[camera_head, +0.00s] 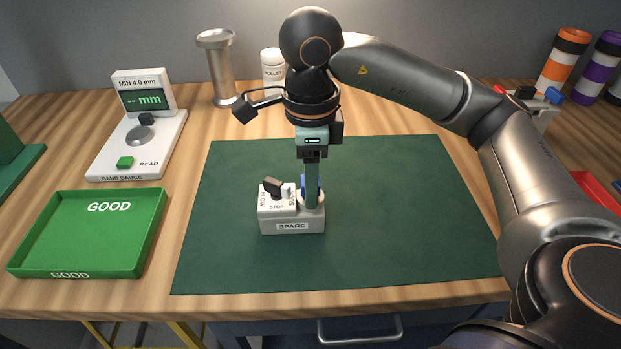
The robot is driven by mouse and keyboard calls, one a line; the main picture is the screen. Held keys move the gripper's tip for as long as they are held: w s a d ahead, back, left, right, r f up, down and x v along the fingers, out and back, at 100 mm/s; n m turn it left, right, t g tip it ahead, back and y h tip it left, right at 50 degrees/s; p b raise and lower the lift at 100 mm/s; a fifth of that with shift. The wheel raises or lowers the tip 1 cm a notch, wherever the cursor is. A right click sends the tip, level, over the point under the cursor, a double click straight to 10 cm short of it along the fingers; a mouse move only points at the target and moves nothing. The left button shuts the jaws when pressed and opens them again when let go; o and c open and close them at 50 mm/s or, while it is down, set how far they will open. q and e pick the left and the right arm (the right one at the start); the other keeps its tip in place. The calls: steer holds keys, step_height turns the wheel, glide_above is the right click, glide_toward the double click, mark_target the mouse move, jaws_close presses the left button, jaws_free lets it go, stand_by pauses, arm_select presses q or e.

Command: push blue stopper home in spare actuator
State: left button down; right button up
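The spare actuator (291,226) is a small light grey block with a SPARE label, standing on the dark green mat. A black lever sits on its top left, beside printed words. The blue stopper (303,184) shows as a small blue patch at the actuator's right side, mostly hidden behind my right gripper's finger. My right gripper (312,203) points straight down with its fingertips at the actuator's right part, against or just in front of the stopper. Its fingers look close together, but I cannot tell whether they hold anything. My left gripper is not in view.
The green mat (400,255) is clear around the actuator. A green GOOD tray (93,238) and a white band gauge (140,145) stand at left. A metal cylinder (217,65) and a white container (272,66) stand behind. Striped cylinders (563,60) are at the back right.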

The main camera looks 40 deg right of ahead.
steer(key=shift+o, duration=0.8)
steer(key=shift+s+f, duration=0.15)
step_height(320, 180, up, 7)
steer(key=shift+p, duration=1.2)
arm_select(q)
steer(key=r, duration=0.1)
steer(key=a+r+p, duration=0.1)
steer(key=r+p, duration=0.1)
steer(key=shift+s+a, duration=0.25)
arm_select(e)
step_height(320, 180, up, 6)
steer(key=shift+f, duration=0.1)
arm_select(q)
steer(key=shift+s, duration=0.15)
